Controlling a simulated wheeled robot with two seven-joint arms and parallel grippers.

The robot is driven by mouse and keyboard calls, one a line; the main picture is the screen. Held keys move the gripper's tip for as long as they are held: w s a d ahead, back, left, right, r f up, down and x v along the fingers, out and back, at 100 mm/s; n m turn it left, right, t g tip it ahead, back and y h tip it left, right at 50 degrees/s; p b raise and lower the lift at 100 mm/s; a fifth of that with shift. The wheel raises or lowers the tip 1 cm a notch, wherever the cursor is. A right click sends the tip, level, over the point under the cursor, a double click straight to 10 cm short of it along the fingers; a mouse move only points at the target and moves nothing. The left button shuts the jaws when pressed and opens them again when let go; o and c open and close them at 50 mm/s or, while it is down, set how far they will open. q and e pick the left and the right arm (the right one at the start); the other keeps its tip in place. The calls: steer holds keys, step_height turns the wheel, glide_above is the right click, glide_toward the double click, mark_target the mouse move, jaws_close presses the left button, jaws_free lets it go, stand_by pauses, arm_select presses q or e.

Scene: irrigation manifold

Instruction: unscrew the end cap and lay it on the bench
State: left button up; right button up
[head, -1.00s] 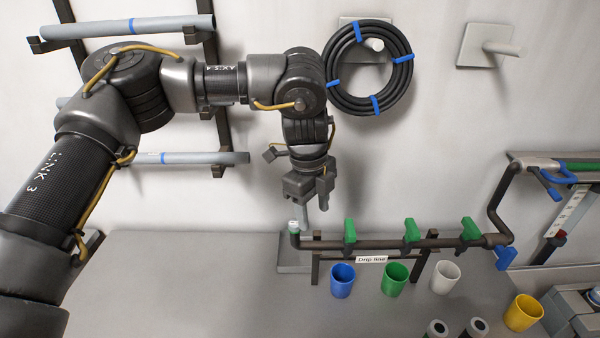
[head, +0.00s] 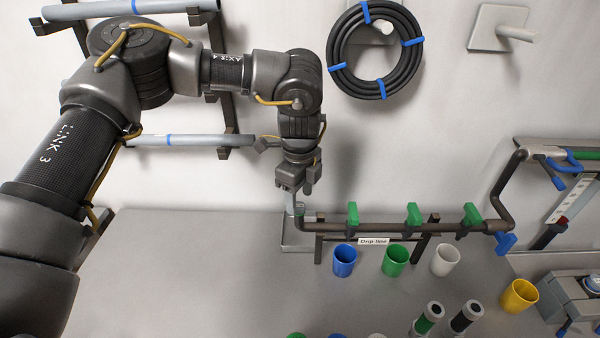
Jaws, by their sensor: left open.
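The manifold pipe (head: 385,227), labelled "Drip line", runs level above the bench (head: 200,270), with several green valve handles. Its left end turns up in a short stub (head: 300,223). The end cap is at the top of this stub, and it is mostly hidden by my left gripper, so I cannot make out its edges. My left gripper (head: 297,193) points down over the stub with its jaws open. I cannot tell whether the fingers are around the cap or just above it. My right gripper is not in view.
Blue (head: 344,260), green (head: 396,260) and white (head: 445,260) cups stand in front of the pipe; a yellow cup (head: 519,296) is further right. Two dark cylinders (head: 465,317) stand near the front. The bench left of the pipe is clear. A hose coil (head: 335,50) hangs behind.

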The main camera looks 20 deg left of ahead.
mark_target(299, 208)
arm_select(q)
steer(key=shift+f, duration=1.25)
steer(key=shift+c, duration=0.3)
jaws_close()
steer(key=n, duration=0.4)
steer(key=shift+n+p, duration=0.3)
steer(key=shift+n, duration=1.2)
steer(key=shift+r+n+p, duration=0.1)
steer(key=shift+n+p, duration=0.35)
steer(key=shift+n, duration=0.25)
steer(key=shift+a+n, duration=0.1)
steer(key=shift+n, duration=0.3)
